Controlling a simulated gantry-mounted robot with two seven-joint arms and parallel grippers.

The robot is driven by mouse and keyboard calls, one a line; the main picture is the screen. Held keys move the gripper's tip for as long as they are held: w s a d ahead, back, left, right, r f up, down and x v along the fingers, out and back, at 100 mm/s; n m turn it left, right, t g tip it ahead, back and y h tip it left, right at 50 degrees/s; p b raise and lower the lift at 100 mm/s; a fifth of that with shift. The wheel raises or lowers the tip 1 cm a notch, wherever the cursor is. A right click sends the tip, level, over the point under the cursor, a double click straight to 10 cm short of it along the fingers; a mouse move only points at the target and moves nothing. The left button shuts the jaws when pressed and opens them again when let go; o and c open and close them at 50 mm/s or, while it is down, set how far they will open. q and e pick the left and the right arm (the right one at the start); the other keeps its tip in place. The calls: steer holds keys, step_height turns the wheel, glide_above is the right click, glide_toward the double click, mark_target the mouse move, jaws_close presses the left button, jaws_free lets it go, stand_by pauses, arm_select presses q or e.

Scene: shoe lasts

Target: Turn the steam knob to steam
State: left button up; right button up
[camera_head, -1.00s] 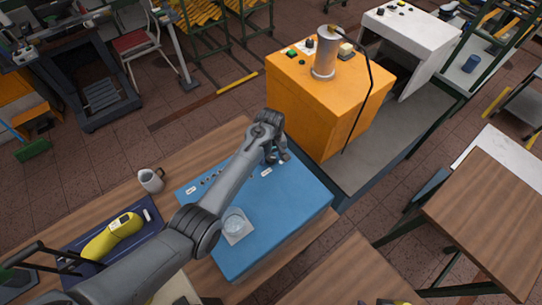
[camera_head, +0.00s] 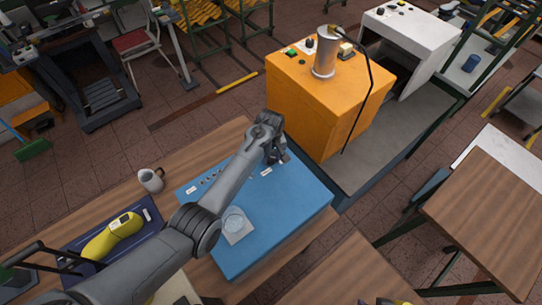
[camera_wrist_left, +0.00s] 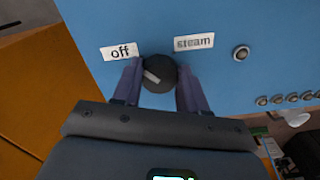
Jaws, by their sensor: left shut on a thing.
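The blue steam machine (camera_head: 290,205) stands on the wooden table. In the left wrist view its top panel (camera_wrist_left: 255,25) carries a round black knob (camera_wrist_left: 166,74) with a white pointer line on the left part of its face, towards the "off" label (camera_wrist_left: 121,51). The "steam" label (camera_wrist_left: 194,43) lies to the right of the knob. My left gripper (camera_wrist_left: 158,80) is shut on the knob, one finger on each side. In the head view my left gripper (camera_head: 277,158) is at the panel's far edge and hides the knob.
A white mug (camera_head: 151,180) and a yellow shoe last (camera_head: 110,237) on a dark blue tray stand to the left. An orange machine (camera_head: 325,100) with a metal cylinder (camera_head: 325,58) stands behind.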

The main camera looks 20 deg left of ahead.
arm_select(q)
steer(key=shift+m, duration=0.3)
steer(key=m+p, duration=0.2)
steer(key=shift+a+r+m, duration=0.1)
steer(key=shift+m, duration=0.3)
steer(key=m+p, duration=0.1)
steer(key=m, duration=0.3)
steer(key=m+p, duration=0.1)
steer(key=m, duration=0.4)
steer(key=shift+a, duration=0.15)
steer(key=m, duration=0.3)
steer(key=shift+m, duration=1.2)
steer(key=o, duration=1.1)
steer(key=shift+c, duration=0.2)
